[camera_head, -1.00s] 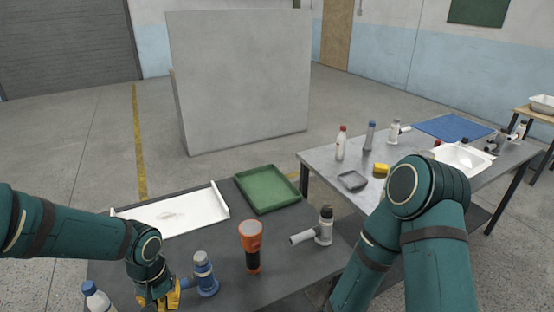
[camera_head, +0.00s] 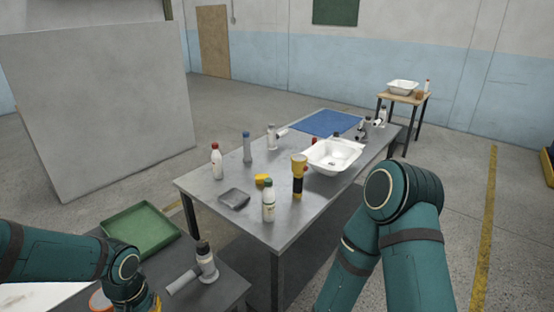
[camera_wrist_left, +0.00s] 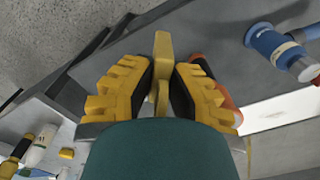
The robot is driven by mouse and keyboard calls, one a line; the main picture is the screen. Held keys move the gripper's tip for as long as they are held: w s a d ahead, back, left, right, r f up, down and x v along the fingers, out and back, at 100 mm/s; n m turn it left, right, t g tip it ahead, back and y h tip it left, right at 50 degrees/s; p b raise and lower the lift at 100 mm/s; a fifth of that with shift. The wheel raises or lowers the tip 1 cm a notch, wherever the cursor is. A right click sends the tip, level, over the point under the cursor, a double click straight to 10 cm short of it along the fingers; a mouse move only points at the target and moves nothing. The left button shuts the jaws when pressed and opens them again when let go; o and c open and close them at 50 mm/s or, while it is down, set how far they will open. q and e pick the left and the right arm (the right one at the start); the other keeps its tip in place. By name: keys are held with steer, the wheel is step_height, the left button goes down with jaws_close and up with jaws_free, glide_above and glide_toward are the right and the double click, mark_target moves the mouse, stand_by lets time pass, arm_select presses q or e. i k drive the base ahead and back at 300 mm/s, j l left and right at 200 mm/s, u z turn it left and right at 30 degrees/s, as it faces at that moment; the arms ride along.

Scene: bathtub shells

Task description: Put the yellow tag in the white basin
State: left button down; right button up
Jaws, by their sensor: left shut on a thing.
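My left gripper (camera_wrist_left: 162,85) is shut on the yellow tag (camera_wrist_left: 163,48), which stands up between its fingers in the left wrist view. In the head view this gripper (camera_head: 152,302) is at the bottom edge over the dark near table, and the tag cannot be told apart there. A white basin (camera_head: 334,156) sits on the grey metal table, apart from the gripper, farther off and to the right. A second white basin (camera_head: 403,86) sits on a small wooden table at the back right. My right arm shows, but its gripper is out of view.
The metal table (camera_head: 225,215) also bears a grey tray (camera_head: 234,199), a small yellow object (camera_head: 263,181), bottles, a yellow-black flashlight (camera_head: 298,174) and a blue mat (camera_head: 326,123). A floor gap separates the tables.

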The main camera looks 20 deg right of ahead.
mark_target(331, 164)
steer(key=i+l+z, duration=0.2)
steer(key=i+l, duration=0.35)
steer(key=l, duration=0.25)
steer(key=i+l+z, duration=0.2)
steer(key=i+l, duration=2.05)
steer(key=k+l+z, duration=0.05)
steer(key=l, duration=0.05)
